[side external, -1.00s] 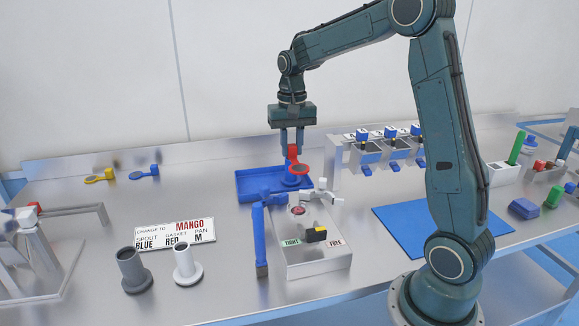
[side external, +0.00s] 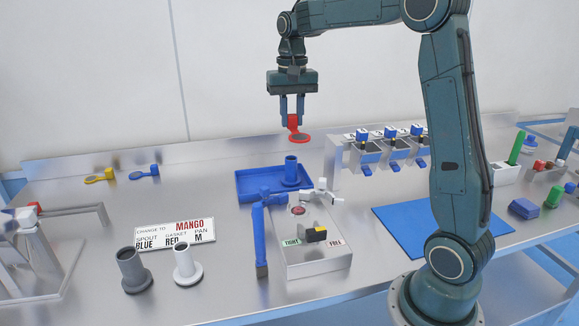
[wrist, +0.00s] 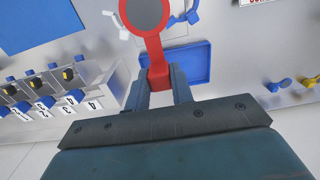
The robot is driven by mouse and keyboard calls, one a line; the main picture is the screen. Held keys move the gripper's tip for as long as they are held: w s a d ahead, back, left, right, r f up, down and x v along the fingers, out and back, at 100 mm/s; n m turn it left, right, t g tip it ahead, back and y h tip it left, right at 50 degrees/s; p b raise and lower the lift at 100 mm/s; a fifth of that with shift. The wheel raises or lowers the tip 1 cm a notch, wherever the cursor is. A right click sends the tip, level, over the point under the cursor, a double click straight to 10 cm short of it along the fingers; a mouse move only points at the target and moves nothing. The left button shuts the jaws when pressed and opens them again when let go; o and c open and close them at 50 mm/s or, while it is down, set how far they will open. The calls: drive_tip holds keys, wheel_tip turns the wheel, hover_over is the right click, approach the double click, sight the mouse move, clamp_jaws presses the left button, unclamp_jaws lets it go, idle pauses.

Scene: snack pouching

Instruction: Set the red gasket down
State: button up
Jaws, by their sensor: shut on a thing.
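The red gasket (side external: 300,137) is a flat ring with a grey disc in it and a red tab. My gripper (side external: 292,117) is shut on the tab and holds the gasket in the air, well above the blue tray (side external: 245,188). In the wrist view the gasket (wrist: 154,45) sticks out beyond the fingers of my gripper (wrist: 159,82), and the tray (wrist: 203,66) lies below, partly hidden by the gasket. A blue spout (side external: 291,172) stands upright in the tray.
A grey fixture (side external: 318,258) marked TIGHT and FREE stands in front of the tray, with a blue lever (side external: 260,240) beside it. A sign (side external: 176,235) reads MANGO, spout BLUE, gasket RED. Yellow (side external: 100,175) and blue (side external: 143,172) gaskets lie at the back left. A blue mat (side external: 400,226) is bare.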

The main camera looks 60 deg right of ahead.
idle(0.3)
drive_tip(key=w+d+f+m, duration=0.1)
drive_tip(key=w+f+m, duration=0.5)
drive_tip(key=m, duration=1.2)
drive_tip(key=w+d+f+m, duration=0.1)
drive_tip(key=w+f+m, duration=0.5)
drive_tip(key=m, duration=1.2)
wheel_tip(320, 180, down, 4)
drive_tip(key=shift+f, duration=0.1)
drive_tip(key=shift+f, duration=0.2)
drive_tip(key=shift+f, duration=3.15)
drive_tip(key=shift+f, duration=0.6)
